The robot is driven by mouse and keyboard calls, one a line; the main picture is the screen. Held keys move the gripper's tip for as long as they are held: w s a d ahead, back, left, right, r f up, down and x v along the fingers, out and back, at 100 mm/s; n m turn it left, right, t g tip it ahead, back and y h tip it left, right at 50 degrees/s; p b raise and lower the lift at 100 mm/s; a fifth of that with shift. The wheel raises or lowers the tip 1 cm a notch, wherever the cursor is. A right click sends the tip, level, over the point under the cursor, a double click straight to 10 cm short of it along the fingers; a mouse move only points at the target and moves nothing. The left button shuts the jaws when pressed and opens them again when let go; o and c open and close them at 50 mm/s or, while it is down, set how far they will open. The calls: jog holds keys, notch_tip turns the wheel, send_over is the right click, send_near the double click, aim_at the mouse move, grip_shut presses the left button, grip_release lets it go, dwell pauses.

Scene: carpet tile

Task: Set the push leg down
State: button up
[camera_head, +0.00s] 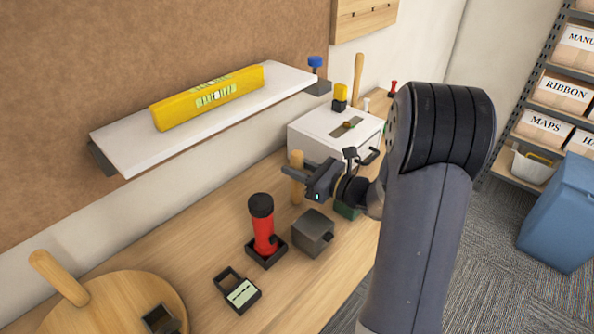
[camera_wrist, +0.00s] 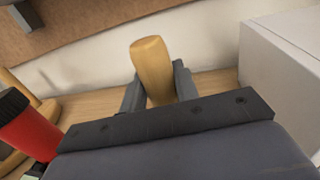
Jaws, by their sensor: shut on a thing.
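The push leg (camera_head: 297,189) looks like a tan wooden peg with a rounded top. It stands about upright over the workbench, left of the white box. My gripper (camera_head: 293,171) is shut on it below its top, with a finger on each side. In the wrist view the top of the push leg (camera_wrist: 152,62) rises between the two fingers (camera_wrist: 158,85). Its lower end is hidden there, and I cannot tell whether it touches the bench.
A red flashlight (camera_head: 263,228) stands in a black holder, with a grey box (camera_head: 312,234) beside it. A white box (camera_head: 335,130) stands behind on the right. A shelf (camera_head: 125,150) with a yellow level (camera_head: 210,98) hangs above. Open bench (camera_head: 205,255) lies at left.

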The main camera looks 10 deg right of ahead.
jog(key=shift+f, duration=0.35)
jog(key=shift+f, duration=0.15)
jog(key=o, duration=1)
jog(key=b+v, duration=0.1)
jog(key=v, duration=1.1)
